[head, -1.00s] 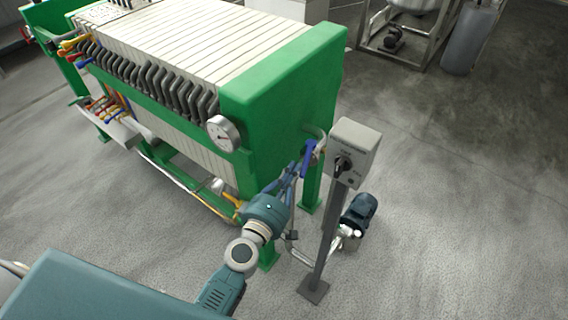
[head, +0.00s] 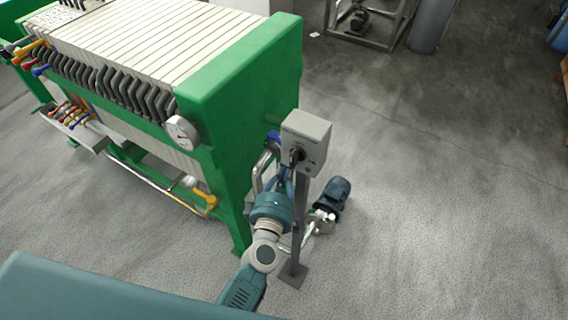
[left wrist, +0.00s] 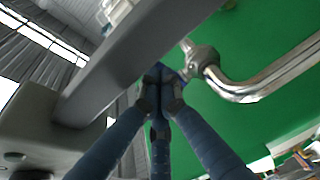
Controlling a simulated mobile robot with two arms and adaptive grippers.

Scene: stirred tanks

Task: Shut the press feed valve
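The press feed valve has a blue lever handle (head: 273,138) beside a bent silver pipe at the end of the green filter press (head: 232,120). It is partly hidden behind the grey control box. My left gripper (head: 286,176) is low beside the pipe, partly covered by the box's post. In the left wrist view its blue fingers (left wrist: 160,88) come together, with a small dark blue part of the handle (left wrist: 163,71) between and beyond the tips, next to the silver valve body (left wrist: 203,60). The fingers look closed on it. My right gripper is not in view.
The grey control box (head: 307,142) on its post (head: 298,225) stands close in front of my left gripper; the post crosses the left wrist view (left wrist: 125,65). A teal pump motor (head: 333,193) sits on the floor just right. Floor farther right is clear.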

